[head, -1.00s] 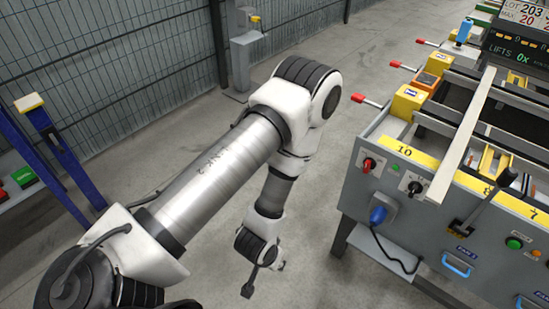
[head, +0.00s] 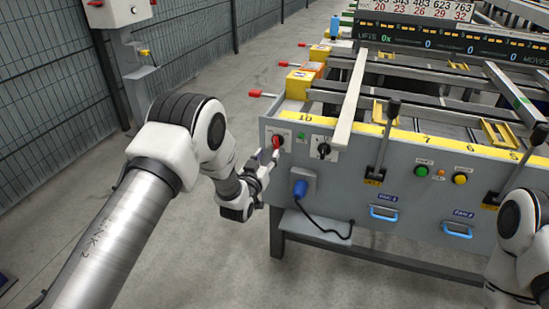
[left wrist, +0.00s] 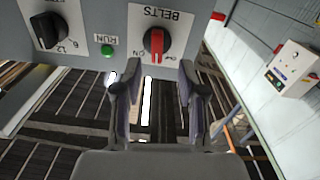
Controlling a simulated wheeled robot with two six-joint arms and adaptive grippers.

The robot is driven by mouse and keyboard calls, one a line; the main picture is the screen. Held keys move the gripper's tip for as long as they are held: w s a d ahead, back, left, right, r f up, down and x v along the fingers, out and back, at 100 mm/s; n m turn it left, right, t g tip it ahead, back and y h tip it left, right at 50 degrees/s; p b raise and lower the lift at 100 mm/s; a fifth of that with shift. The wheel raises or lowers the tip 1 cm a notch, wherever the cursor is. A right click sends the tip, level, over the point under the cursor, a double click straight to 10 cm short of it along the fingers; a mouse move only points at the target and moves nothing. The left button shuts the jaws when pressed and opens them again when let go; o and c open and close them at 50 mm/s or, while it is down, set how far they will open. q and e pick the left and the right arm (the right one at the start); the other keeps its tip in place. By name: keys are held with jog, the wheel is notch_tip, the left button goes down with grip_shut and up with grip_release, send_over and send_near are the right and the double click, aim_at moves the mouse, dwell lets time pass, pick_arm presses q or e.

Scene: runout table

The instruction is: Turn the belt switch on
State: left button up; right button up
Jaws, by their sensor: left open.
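The belt switch is a red rotary knob (head: 277,141) on a white plate at the left end of the grey table's front panel. In the left wrist view the knob (left wrist: 157,42) appears upside down under the label BELTS, its red bar roughly vertical in the picture. ON is printed at its lower left; the small marking at its lower right is hard to read. My left gripper (head: 267,156) is open just in front of and below the knob. In the left wrist view its two fingers (left wrist: 159,70) are spread, with the knob ahead between their tips, apparently not gripped.
A black selector knob (head: 323,149) and a green RUN lamp (left wrist: 107,51) sit beside the switch. A blue plug (head: 300,188) with a cable is below. A black lever (head: 384,140) stands further right. My right arm shows at the right edge. Floor to the left is open.

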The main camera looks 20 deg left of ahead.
aim_at(276, 145)
pick_arm(q)
jog(key=w, duration=0.6)
jog(key=shift+d+r+b, duration=0.15)
jog(key=shift+d+b, duration=0.1)
jog(key=shift+b, duration=0.15)
jog(key=shift+r, duration=0.1)
grip_shut()
jog(key=shift+m, duration=0.3)
jog(key=m, duration=0.5)
jog(key=shift+d+b, duration=0.1)
jog(key=shift+b, duration=0.25)
jog(key=m, duration=0.4)
jog(key=shift+d+m, duration=0.1)
jog(key=shift+m, duration=0.3)
